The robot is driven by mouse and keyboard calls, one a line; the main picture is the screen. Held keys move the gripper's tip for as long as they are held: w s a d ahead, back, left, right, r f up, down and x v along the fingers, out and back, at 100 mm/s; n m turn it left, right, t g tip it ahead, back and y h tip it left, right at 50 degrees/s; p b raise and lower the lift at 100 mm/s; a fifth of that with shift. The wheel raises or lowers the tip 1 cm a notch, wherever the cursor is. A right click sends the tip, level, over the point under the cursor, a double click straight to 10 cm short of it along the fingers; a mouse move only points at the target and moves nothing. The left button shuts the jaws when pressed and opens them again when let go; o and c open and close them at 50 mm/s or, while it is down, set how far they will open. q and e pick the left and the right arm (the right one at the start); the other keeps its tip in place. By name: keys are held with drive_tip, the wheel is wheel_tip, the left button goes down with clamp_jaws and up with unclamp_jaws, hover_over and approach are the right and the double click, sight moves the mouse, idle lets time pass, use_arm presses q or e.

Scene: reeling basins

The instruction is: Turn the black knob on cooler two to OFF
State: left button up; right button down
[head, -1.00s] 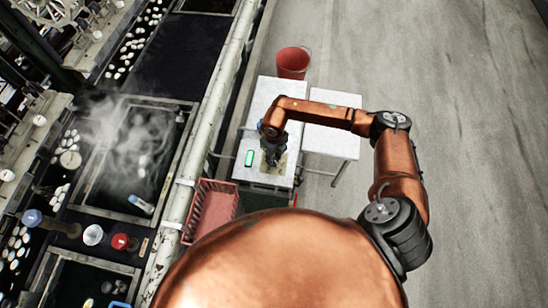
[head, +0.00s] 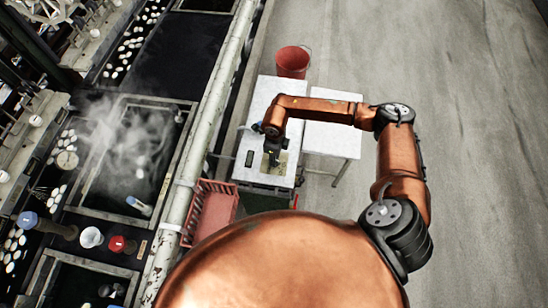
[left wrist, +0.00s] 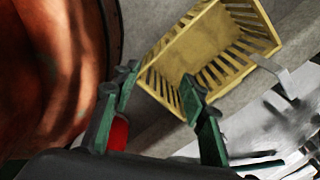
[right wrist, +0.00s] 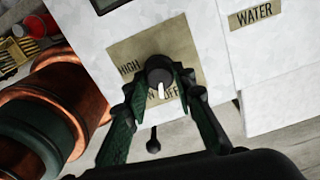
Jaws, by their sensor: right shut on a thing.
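The black knob (right wrist: 158,72) sits on a tan label plate (right wrist: 185,45) on a white cooler top (right wrist: 90,30) in the right wrist view. Its white pointer aims down at the left edge of the word OFF; HIGH is printed to the upper left. My right gripper (right wrist: 161,82) is shut on the knob, one finger on each side. In the head view my right gripper (head: 271,152) reaches down onto the plate and hides the knob. The cooler's small display (head: 249,158) is dark. My left gripper (left wrist: 163,90) is open and empty in the left wrist view.
A second white unit (head: 332,135), with a WATER label (right wrist: 254,15), stands to the right. A red bucket (head: 292,62) is behind. A red basket (head: 210,212) hangs by the pale pipe rail (head: 205,130). A yellow basket (left wrist: 205,45) lies beyond my left gripper. Basins steam at left.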

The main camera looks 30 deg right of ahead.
use_arm(q)
drive_tip(key=shift+s+f+b, duration=0.25)
drive_tip(key=shift+f+b, duration=0.2)
drive_tip(key=shift+f, duration=0.05)
use_arm(e)
drive_tip(key=shift+n, duration=1.6)
drive_tip(key=c, duration=1.6)
unclamp_jaws()
use_arm(q)
drive_tip(key=shift+a, duration=0.15)
use_arm(e)
wheel_tip(320, 180, up, 12)
use_arm(q)
drive_tip(key=shift+d, duration=0.2)
